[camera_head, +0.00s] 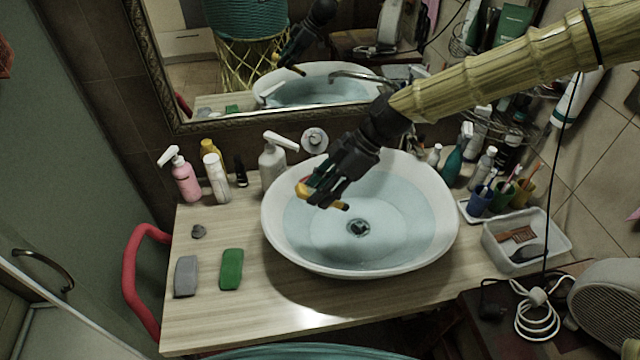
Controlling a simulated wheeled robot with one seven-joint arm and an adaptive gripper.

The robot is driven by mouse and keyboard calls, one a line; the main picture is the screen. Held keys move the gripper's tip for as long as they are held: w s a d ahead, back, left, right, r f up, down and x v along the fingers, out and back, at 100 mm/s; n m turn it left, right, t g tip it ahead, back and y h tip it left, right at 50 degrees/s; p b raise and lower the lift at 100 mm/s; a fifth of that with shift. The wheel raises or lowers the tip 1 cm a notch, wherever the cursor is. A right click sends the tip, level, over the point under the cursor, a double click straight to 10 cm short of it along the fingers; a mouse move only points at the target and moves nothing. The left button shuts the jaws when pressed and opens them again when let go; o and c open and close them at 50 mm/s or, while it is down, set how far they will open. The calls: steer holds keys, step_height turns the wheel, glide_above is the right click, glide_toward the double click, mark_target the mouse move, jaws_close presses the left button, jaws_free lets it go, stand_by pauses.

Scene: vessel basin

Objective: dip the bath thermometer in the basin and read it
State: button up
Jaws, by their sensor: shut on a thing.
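The white oval basin (275,234) stands on the wooden counter with water in it and a dark drain at its bottom. My gripper (322,198) reaches in from the upper right and hangs over the left part of the basin. It is shut on a yellow-orange object, seemingly the bath thermometer (335,205), which is partly hidden by the dark fingers. The thermometer appears to lie crosswise in the fingers, with an end showing on each side. I cannot tell whether it touches the water. No reading can be made out.
Bottles, including a pink pump bottle (185,178) and a white pump bottle (273,160), stand left of and behind the basin. Green (231,269) and grey (186,276) blocks lie on the counter's left. Cups (480,200) and a white tray (500,258) stand right. A mirror hangs behind.

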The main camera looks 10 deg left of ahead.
step_height(320, 180, down, 3)
steer(key=shift+w+b, duration=0.15)
steer(key=shift+b, duration=0.5)
step_height(320, 180, down, 7)
steer(key=b, duration=0.3)
steer(key=shift+r+b, duration=0.2)
steer(key=shift+b, duration=0.2)
steer(key=shift+d, duration=0.25)
steer(key=shift+w+d, duration=0.1)
steer(key=shift+d, duration=0.25)
steer(key=shift+a, duration=0.35)
steer(key=shift+a, duration=0.25)
steer(key=shift+d, duration=0.3)
stand_by(0.3)
steer(key=shift+d, duration=0.3)
